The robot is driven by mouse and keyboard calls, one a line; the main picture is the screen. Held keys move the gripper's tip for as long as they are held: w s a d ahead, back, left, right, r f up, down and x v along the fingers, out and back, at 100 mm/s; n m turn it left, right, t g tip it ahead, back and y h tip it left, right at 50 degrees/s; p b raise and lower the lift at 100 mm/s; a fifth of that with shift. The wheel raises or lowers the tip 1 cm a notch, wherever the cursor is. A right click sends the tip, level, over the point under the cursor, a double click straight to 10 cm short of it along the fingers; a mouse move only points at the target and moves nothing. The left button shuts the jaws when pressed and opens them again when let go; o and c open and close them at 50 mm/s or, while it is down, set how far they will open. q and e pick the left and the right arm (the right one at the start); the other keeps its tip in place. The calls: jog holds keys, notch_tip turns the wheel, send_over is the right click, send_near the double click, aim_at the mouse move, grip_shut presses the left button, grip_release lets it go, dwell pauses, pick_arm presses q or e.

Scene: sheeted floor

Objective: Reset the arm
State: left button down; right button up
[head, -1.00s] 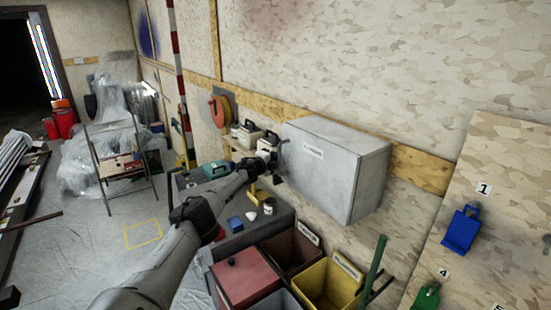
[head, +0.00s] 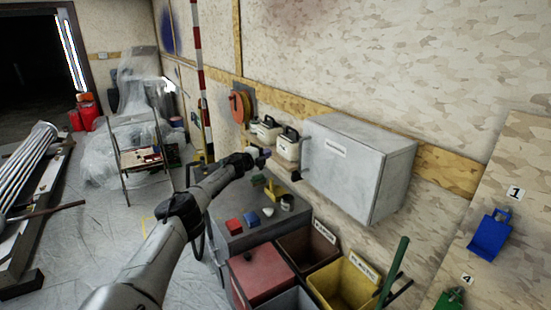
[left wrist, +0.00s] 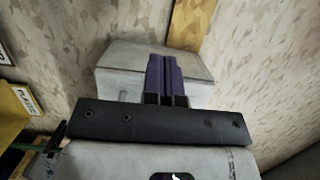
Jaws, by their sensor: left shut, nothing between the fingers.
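My left arm reaches in from the lower left of the head view. Its gripper (head: 262,157) is over the far end of the grey workbench, to the left of the grey wall cabinet (head: 345,165). In the left wrist view the gripper's purple fingers (left wrist: 167,80) are shut together with nothing between them. The grey cabinet (left wrist: 112,68) shows behind the fingers in that view. My right gripper is in neither view.
The grey workbench (head: 228,243) carries a red block (head: 234,226), a blue block (head: 252,219) and a small cup (head: 287,202). Red, brown and yellow bins (head: 345,290) stand in front. White canisters (head: 287,147) sit by the wall.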

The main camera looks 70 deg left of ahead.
pick_arm(q)
jog(key=shift+s+a, duration=0.35)
jog(key=shift+s, duration=0.15)
